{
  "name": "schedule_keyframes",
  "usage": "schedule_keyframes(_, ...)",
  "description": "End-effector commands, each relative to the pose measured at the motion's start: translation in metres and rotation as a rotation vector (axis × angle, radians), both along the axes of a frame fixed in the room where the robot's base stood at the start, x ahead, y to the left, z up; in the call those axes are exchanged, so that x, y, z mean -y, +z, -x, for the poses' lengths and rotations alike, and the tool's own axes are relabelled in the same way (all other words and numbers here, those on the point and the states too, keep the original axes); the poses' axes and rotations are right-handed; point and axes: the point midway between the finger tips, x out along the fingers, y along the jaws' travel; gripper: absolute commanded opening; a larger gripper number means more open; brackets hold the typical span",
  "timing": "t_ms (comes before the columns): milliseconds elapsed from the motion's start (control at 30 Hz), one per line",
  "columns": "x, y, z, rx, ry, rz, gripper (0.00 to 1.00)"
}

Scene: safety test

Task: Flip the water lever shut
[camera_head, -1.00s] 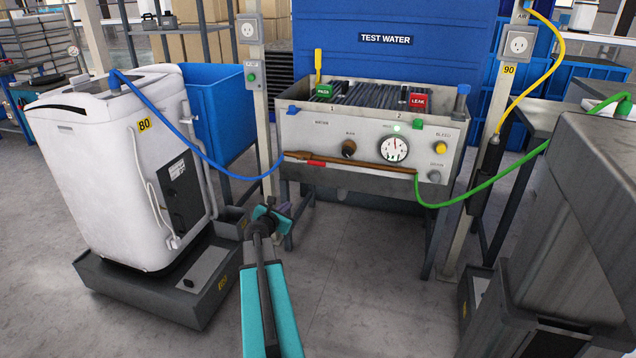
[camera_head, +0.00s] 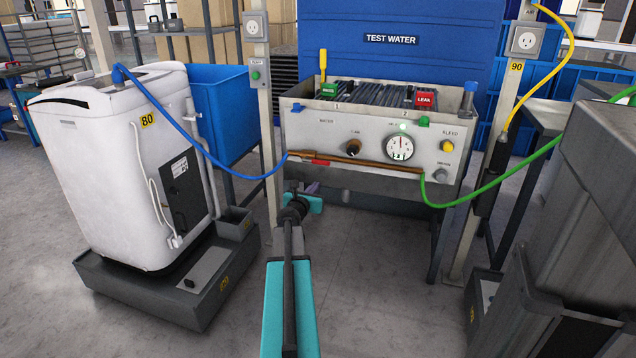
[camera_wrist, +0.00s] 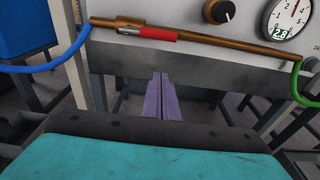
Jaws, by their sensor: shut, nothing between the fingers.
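The water lever is a red handle (camera_head: 320,163) on the copper pipe along the front of the grey test panel (camera_head: 330,140). It lies lengthwise along the pipe (camera_head: 365,163), near its left end. The red lever (camera_wrist: 155,33) also shows in the wrist view, above and ahead of my fingers. My gripper (camera_head: 313,187) is below the lever in the head view, apart from it. In the wrist view my gripper (camera_wrist: 160,80) has its purple fingers together and empty, pointing at the area below the panel's lower edge.
A blue hose (camera_head: 215,165) joins the pipe's left end and a green hose (camera_head: 480,197) its right end. A white machine (camera_head: 120,190) on a dark base stands left. A post (camera_head: 266,130) stands left of the panel. A grey metal cabinet (camera_head: 600,210) stands right.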

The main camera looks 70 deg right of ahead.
Motion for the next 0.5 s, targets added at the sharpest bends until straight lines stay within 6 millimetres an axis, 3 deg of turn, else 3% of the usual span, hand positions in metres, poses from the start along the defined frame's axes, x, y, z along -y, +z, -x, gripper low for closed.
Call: schedule_keyframes(500, 0.043, -0.007, -0.003, 0.001, -0.001, 0.0, 0.0)
